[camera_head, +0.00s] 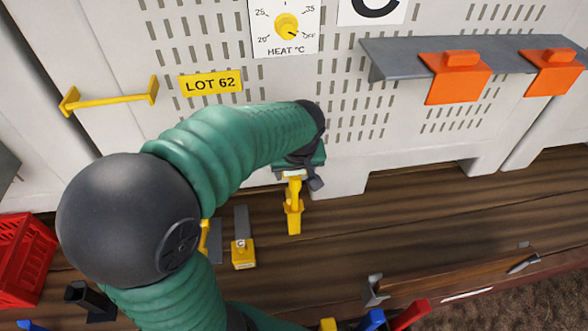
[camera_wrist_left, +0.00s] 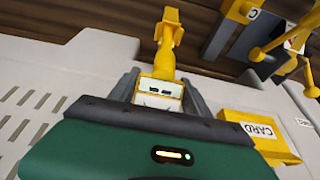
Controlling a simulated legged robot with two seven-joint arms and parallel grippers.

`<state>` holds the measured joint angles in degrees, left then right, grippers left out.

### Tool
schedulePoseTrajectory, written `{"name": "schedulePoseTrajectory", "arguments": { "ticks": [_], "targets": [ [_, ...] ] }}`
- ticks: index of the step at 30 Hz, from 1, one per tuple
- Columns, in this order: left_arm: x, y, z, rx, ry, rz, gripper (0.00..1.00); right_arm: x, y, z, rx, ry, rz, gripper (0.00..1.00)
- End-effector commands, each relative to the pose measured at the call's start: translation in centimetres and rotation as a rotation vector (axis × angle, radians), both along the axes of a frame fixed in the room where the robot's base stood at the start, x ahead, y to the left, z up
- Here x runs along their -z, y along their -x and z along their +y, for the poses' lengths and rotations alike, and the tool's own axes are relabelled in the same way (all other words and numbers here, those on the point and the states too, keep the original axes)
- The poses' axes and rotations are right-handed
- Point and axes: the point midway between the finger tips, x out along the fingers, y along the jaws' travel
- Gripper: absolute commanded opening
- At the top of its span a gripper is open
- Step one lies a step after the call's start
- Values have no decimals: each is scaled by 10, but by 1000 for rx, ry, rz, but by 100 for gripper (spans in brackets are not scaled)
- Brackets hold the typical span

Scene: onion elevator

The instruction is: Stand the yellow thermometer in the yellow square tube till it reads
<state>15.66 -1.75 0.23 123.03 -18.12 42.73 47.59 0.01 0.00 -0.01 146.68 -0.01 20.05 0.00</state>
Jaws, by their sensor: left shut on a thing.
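My left gripper (camera_head: 300,172) is shut on the yellow thermometer (camera_head: 293,190), holding it in front of the lower wall, pointing down toward the wooden boards. In the left wrist view the thermometer (camera_wrist_left: 164,65) stands out from between the gripper's fingers (camera_wrist_left: 160,90), with a pale, slotted end at the grip. Its far end meets a wider yellow part (camera_head: 294,220), which also shows in the wrist view (camera_wrist_left: 168,35). I cannot tell whether this part is the yellow square tube or belongs to the thermometer. My right gripper is not in view.
A yellow block marked C (camera_head: 243,256) with a grey upright stands left of the held piece. A yellow CARD box (camera_wrist_left: 258,135) is near the gripper. A grey shelf (camera_head: 400,52) with orange pieces juts out at right. A red crate (camera_head: 22,262) is at left.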

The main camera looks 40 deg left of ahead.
Motion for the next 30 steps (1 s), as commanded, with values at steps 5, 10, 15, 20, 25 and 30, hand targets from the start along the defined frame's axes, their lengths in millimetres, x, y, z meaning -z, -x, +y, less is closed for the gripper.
{"name": "schedulePoseTrajectory", "arguments": {
  "ticks": [5, 10, 15, 20, 25, 30],
  "targets": [
    [14, 0, 0, 0, 0, 0, 0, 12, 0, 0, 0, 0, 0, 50],
    [24, 0, 0, 0, 0, 0, 0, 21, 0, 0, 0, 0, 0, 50],
    [33, 0, 0, 0, 0, 0, 0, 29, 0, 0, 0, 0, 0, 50],
    [37, 0, 0, 0, -1, -1, 0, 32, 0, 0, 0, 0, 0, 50],
    [36, 0, 0, 0, -1, -1, 0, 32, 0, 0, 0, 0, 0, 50],
    [36, 0, 0, 0, -1, -1, 68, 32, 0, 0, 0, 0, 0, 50]
  ]
}}
